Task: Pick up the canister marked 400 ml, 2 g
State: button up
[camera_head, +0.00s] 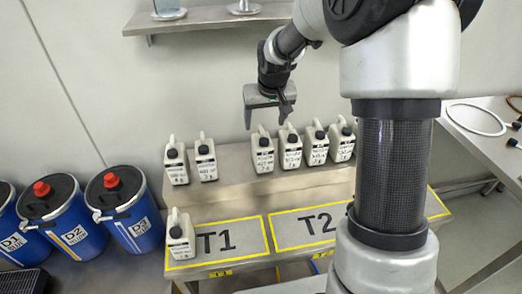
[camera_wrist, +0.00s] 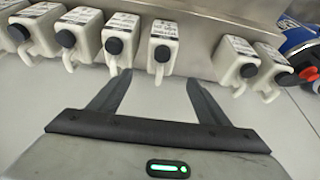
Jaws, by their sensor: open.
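Several white canisters with black caps and black-and-white labels stand on a raised metal shelf. Two stand at the left, a nearer-left one (camera_head: 176,162) and its neighbour (camera_head: 205,158); they also show at the right of the wrist view (camera_wrist: 235,62). A row stands further right, its leftmost canister (camera_head: 262,152) facing my jaws in the wrist view (camera_wrist: 163,45). One more canister (camera_head: 181,235) stands at the left edge of area T1. The labels are too small to read surely, so I cannot tell which says 400 ml, 2 g. My gripper (camera_head: 267,118) is open and empty, above the right row's left end.
Yellow-framed areas T1 (camera_head: 232,258) and T2 (camera_head: 320,240) lie in front of the shelf (camera_head: 228,183). Blue drums (camera_head: 130,215) stand at the left. A wall shelf (camera_head: 205,18) hangs above; a side table (camera_head: 490,135) is at right.

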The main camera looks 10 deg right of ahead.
aim_at(261, 136)
jog(key=x, duration=0.7)
jog(key=b+x, duration=0.1)
jog(key=x, duration=0.3)
jog(key=shift+w+f, duration=0.15)
jog(key=shift+w, duration=0.25)
grip_shut()
